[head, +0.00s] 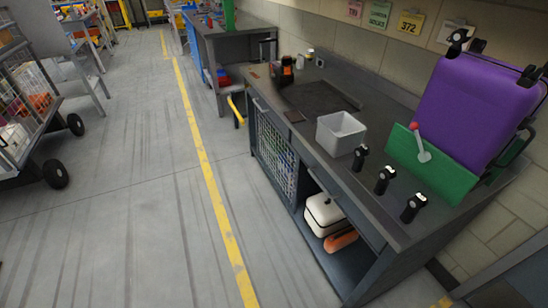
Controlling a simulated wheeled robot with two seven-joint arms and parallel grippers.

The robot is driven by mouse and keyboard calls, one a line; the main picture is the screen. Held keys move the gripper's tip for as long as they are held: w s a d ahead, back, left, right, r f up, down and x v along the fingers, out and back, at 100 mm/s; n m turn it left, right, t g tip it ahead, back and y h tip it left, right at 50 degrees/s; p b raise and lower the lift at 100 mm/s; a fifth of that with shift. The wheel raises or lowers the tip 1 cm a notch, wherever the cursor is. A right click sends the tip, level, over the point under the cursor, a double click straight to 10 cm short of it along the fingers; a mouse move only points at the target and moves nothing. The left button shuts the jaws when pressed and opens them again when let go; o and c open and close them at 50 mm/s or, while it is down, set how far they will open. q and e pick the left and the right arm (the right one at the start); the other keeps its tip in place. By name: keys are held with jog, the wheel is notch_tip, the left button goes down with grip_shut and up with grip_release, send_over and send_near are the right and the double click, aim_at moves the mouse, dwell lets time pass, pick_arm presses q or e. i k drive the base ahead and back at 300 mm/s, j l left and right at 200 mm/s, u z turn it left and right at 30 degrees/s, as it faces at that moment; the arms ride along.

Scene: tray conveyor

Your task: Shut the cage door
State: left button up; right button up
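A wire mesh panel (275,153) fills the left part of the workbench front, below the worktop. It looks flush with the bench front, and items show dimly behind it. The compartment to its right is open at the front and holds a white case (325,215) and an orange item (341,240). A wheeled wire cage cart (42,120) stands at the left edge, partly cut off. I cannot tell which of these carries the cage door, or how far it is open. Neither of my grippers shows in the head view.
The workbench (300,125) holds a grey bin (341,133), several black-handled items and a purple case (478,108) beside a green panel (432,165). A yellow curved bar (235,110) sticks out near its far end. The grey floor (130,200) left of the yellow line is clear.

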aim_at(293, 207)
jog(key=i+j+u, duration=0.55)
jog(key=i+u, duration=0.2)
jog(key=i, duration=0.2)
